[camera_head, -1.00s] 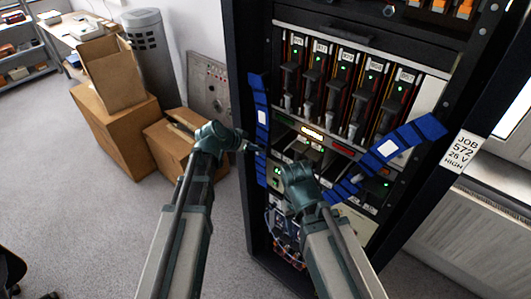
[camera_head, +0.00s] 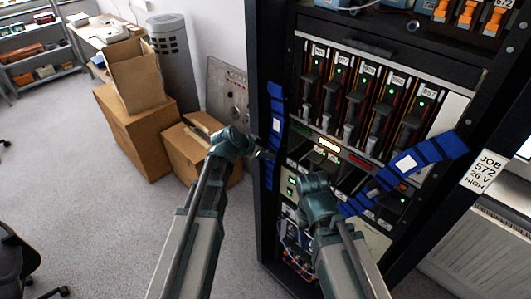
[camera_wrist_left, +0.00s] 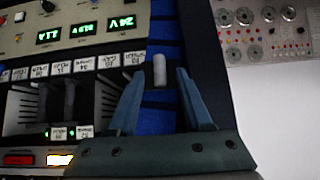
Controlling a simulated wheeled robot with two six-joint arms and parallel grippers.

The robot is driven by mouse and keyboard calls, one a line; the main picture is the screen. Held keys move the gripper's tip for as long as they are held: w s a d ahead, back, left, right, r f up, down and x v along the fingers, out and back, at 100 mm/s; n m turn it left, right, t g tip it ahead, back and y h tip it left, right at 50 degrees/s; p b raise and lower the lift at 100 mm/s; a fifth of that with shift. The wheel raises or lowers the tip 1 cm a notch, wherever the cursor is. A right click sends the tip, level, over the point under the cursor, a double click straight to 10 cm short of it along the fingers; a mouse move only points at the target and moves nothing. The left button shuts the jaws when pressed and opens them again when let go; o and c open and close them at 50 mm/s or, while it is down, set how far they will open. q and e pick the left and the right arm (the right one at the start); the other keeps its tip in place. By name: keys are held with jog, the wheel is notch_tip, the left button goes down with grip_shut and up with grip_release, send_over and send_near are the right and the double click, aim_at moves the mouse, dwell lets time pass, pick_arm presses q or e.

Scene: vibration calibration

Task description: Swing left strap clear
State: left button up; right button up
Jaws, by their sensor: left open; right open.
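The blue left strap (camera_head: 276,108) hangs nearly vertical along the rack's left front post and carries a white patch. My left gripper (camera_head: 262,154) is beside it, partly in front of its lower part. In the left wrist view the open fingers (camera_wrist_left: 158,112) stand on either side of a pale peg (camera_wrist_left: 159,70) that lies in front of the blue strap (camera_wrist_left: 163,38). I cannot tell whether the fingers touch the strap. My right gripper (camera_head: 338,192) is open near the lower end of the blue right strap (camera_head: 436,150), which slants across the rack. Its fingertips are hard to see.
The dark rack (camera_head: 268,55) holds several upright modules (camera_head: 349,100) with green lights. Cardboard boxes (camera_head: 135,125) and a grey cylinder (camera_head: 172,60) stand left of it. A panel (camera_head: 228,95) leans on the wall.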

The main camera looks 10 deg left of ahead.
pick_arm(q)
jog(key=p+v, duration=0.9)
jog(key=v, duration=0.4)
jog(key=shift+s+r, duration=0.2)
jog(key=shift+r, duration=0.05)
jog(key=shift+a, duration=0.1)
jog(key=shift+c, duration=0.3)
